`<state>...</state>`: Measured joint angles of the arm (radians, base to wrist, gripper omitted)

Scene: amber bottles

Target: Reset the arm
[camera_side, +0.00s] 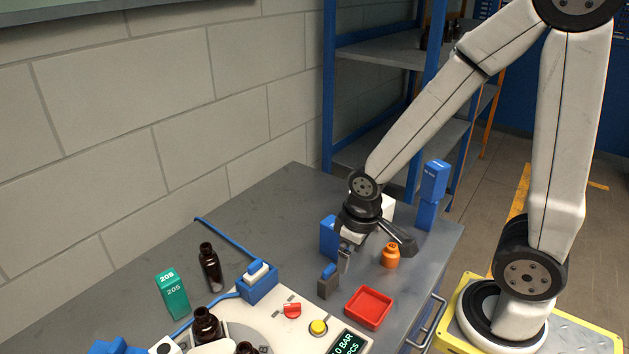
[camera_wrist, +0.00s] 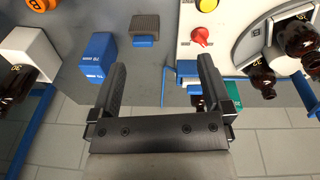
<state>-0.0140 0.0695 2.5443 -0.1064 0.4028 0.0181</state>
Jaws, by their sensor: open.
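My gripper (camera_side: 345,262) hangs over the table's far right part in the side view, pointing down, beside a blue box (camera_side: 328,236) and above a grey block with a blue part (camera_side: 328,284). In the wrist view my gripper (camera_wrist: 163,72) has its two fingers wide apart with nothing between them. The grey block (camera_wrist: 145,26) and the blue box (camera_wrist: 98,58) lie beyond the fingertips there. One amber bottle (camera_side: 210,270) stands on the table, and another amber bottle (camera_side: 206,326) is at the machine.
The machine (camera_side: 280,325) has a red knob (camera_side: 292,310) and yellow button (camera_side: 318,327). A red tray (camera_side: 368,307), orange object (camera_side: 390,256) and tall blue device (camera_side: 430,195) stand right. A teal box (camera_side: 173,293) stands left. The table's back is mostly clear, beside a wall.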

